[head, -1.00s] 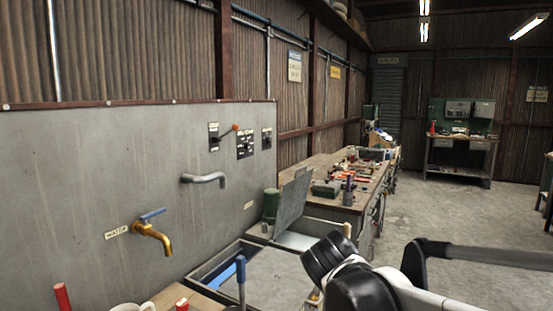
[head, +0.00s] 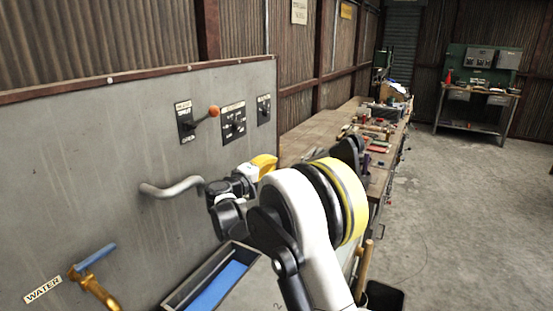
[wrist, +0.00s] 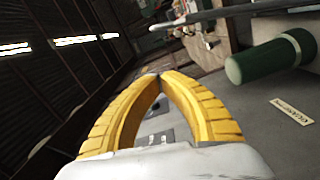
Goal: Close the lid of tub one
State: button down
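The tub with blue inside (head: 222,284) stands at the bottom of the head view. A flat grey lid (head: 262,292) beside it carries a mark that looks like a 2. The raised lid seen earlier is hidden behind my arm in the head view. A thin grey edge (wrist: 245,11) crosses the top of the wrist view; I cannot tell whether it is that lid.
A spout (head: 170,188), a water tap (head: 97,288) and a lever with an orange knob (head: 214,111) stick out from the panel. A green cylinder (wrist: 270,60) shows in the wrist view. A cluttered workbench (head: 325,127) stands behind. The floor at right is clear.

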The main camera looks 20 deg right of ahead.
aim_at(304, 160)
jog(key=w+d+f+b, duration=0.1)
jog(key=w+d+b, duration=0.1)
jog(key=d, duration=0.7)
jog(key=shift+w+d+b, duration=0.25)
jog(key=shift+w+b, duration=0.1)
jog(key=shift+w, duration=0.45)
jog(key=shift+s+d+f+m, duration=0.15)
jog(key=shift+s+d+m, duration=0.1)
jog(key=shift+s+d, duration=0.3)
jog(key=shift+s+d+f+m, duration=0.15)
jog(key=shift+s+d+m, duration=0.1)
jog(key=shift+s+d, duration=0.3)
jog(key=s+d+f+m+b, duration=0.8)
jog(key=s+d+f, duration=0.6)
jog(key=shift+s+d+y+b, duration=0.2)
jog(key=shift+s+y+b, duration=0.05)
jog(key=shift+y+b, duration=0.1)
jog(key=shift+a, duration=0.1)
